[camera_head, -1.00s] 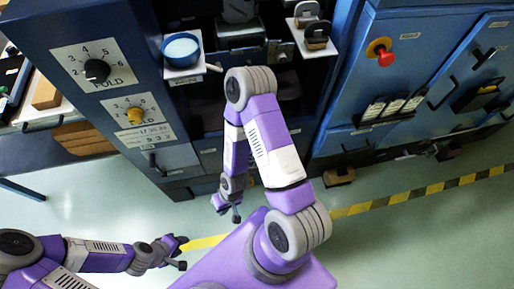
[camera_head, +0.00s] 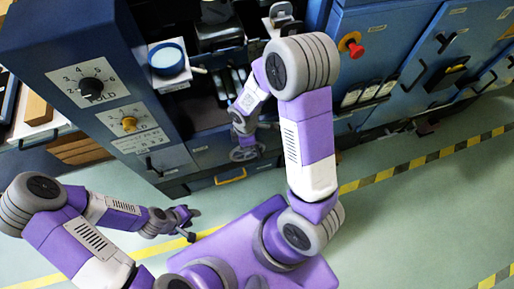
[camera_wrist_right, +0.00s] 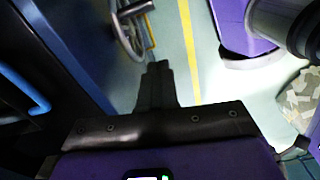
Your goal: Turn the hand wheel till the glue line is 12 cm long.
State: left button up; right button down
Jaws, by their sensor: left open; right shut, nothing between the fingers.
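A hand wheel (camera_head: 246,153) with a grey rim shows low on the front of the blue machine. In the right wrist view the hand wheel (camera_wrist_right: 131,30) is at the top, just beyond and left of my fingers. My right gripper (camera_wrist_right: 157,68) is shut and empty, pointing toward the wheel; I see no grip on it. In the head view my right forearm and wrist partly cover that area. My left gripper (camera_head: 193,224) is open and empty over the floor, left of my base. I cannot make out a glue line.
A red button (camera_head: 351,44) is on the cabinet at right. A yellow handle (camera_head: 231,176) sits below the wheel.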

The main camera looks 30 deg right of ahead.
pick_arm(q)
notch_tip(320, 180, down, 5)
jog(key=b, duration=0.5)
jog(key=shift+r, duration=0.15)
pick_arm(e)
jog(key=d+f+n, duration=0.1)
jog(key=d+f, duration=0.3)
jog(key=f, duration=0.7)
pick_arm(q)
jog(key=shift+d, duration=0.1)
pick_arm(e)
jog(key=shift+s, duration=0.1)
